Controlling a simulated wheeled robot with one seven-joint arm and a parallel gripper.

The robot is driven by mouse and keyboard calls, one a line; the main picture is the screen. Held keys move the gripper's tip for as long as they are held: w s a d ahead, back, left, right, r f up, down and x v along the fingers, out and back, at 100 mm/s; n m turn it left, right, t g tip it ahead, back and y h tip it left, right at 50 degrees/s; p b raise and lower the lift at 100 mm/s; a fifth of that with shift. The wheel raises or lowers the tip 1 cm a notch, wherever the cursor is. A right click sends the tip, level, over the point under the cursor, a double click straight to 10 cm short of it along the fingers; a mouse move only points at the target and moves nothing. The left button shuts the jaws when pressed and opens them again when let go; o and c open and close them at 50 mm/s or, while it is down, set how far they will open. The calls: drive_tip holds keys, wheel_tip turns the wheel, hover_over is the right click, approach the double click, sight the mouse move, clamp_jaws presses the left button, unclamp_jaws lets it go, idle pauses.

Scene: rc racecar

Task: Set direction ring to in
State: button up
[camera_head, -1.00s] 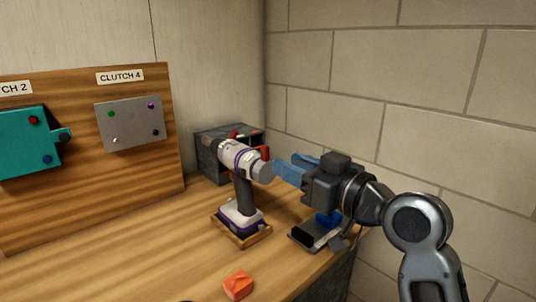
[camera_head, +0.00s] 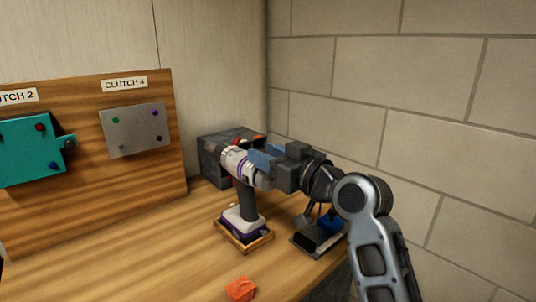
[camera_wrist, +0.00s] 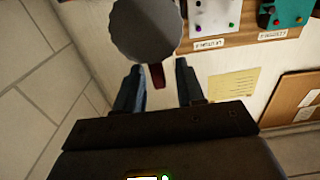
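A white and purple drill (camera_head: 232,162) with a dark handle stands upright in a wooden tray (camera_head: 262,246) on the bench. My gripper (camera_head: 262,160), with blue fingers, is at the right end of the drill's body and covers part of it. In the wrist view a grey round end (camera_wrist: 146,28) fills the top, and a red tab (camera_wrist: 157,76) sits below it between the two spread fingers of my gripper (camera_wrist: 158,85). The fingers look apart, with a gap on each side of the tab. I cannot make out any ring marking.
A dark box (camera_head: 208,158) stands behind the drill. A board with a grey CLUTCH 4 plate (camera_head: 135,132) and a teal plate (camera_head: 25,150) is at left. An orange block (camera_head: 240,289) and a dark holder (camera_head: 312,240) are on the bench. A brick wall bounds the right.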

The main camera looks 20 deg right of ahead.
clamp_jaws()
drive_tip(key=shift+d+m, duration=0.15)
drive_tip(key=shift+m, duration=0.15)
drive_tip(key=shift+w+d+m+p, duration=0.2)
drive_tip(key=shift+d+m+p, duration=0.35)
drive_tip(key=shift+m, duration=0.65)
drive_tip(key=shift+w+d+f+m+p, duration=0.1)
drive_tip(key=shift+d+f+m+p, duration=0.15)
drive_tip(key=shift+m, duration=0.45)
drive_tip(key=shift+w+d+f+m+p, duration=0.1)
drive_tip(key=shift+d+m, duration=0.25)
drive_tip(key=shift+m, duration=0.35)
unclamp_jaws()
